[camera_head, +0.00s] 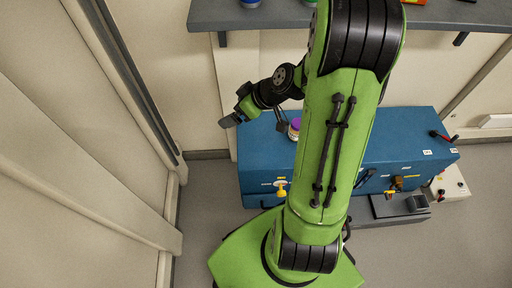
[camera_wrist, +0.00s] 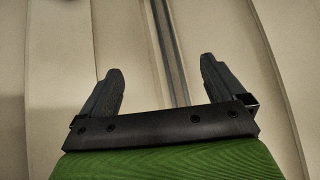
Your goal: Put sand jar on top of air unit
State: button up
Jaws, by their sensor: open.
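A small jar with a purple lid (camera_head: 294,128) stands on top of a long blue cabinet (camera_head: 262,146), close beside my arm, which partly hides it. It may be the sand jar; I cannot read a label. The blue cabinet may be the air unit, but nothing readable confirms this. My gripper (camera_head: 231,119) is above the cabinet's left end, left of the jar and apart from it, pointing left. In the wrist view my gripper (camera_wrist: 160,80) is open, with nothing between its fingers. Only pale wall panels show beyond it.
A grey shelf (camera_head: 280,17) on the back wall holds several items, including a blue one (camera_head: 250,3). The cabinet front has valves and a yellow fitting (camera_head: 281,189). A dark grey device (camera_head: 400,206) and a pale box (camera_head: 450,186) stand at right. Grey floor is clear at lower right.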

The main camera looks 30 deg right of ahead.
jog(key=s+a+r+m+h, duration=0.2)
jog(key=s+r, duration=0.4)
jog(key=s, duration=0.4)
jog(key=s+a+r+m+g+h, duration=0.1)
jog(key=s+a+r, duration=0.4)
jog(key=s, duration=0.5)
notch_tip(320, 180, up, 2)
jog(key=m+h, duration=0.1)
jog(key=m, duration=0.1)
jog(key=shift+s+r+m+h, duration=0.15)
jog(key=shift+s+m+h, duration=0.15)
